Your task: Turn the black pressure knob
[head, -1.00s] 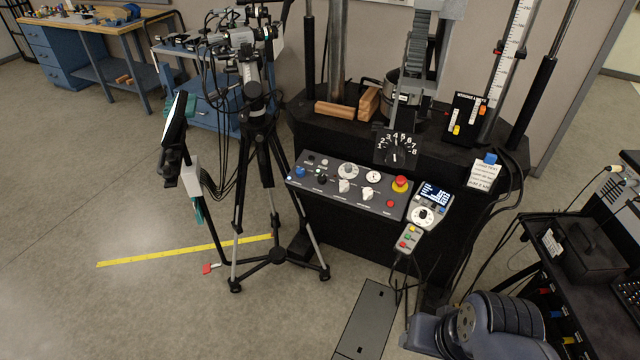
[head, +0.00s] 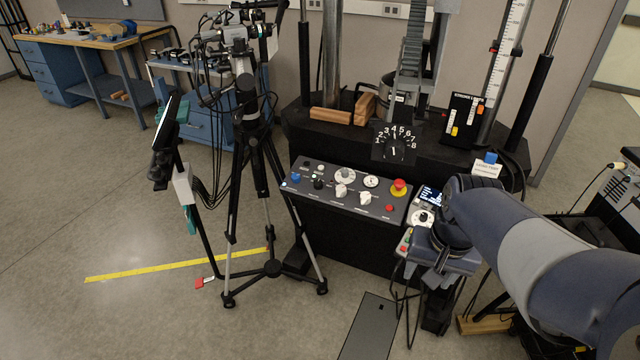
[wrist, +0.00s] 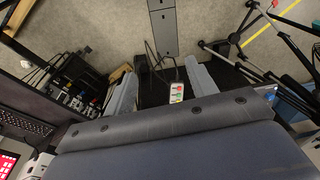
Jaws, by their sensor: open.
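The control panel (head: 345,195) slopes on the front of the black test machine in the head view. A small black knob (head: 318,184) sits on its left part, just right of a blue knob (head: 296,178); which label it carries is too small to read. My gripper (wrist: 160,72) shows two grey-blue fingers spread apart with nothing held in the wrist view. In the head view my arm reaches in from the right, its end right of the panel and apart from the black knob. The black knob cannot be made out in the wrist view.
A red emergency button (head: 398,187) and white knobs (head: 341,190) share the panel. A hand pendant (wrist: 176,92) with coloured buttons shows between my fingers in the wrist view. A tripod (head: 262,190) stands left of the panel. Cables hang below the pendant.

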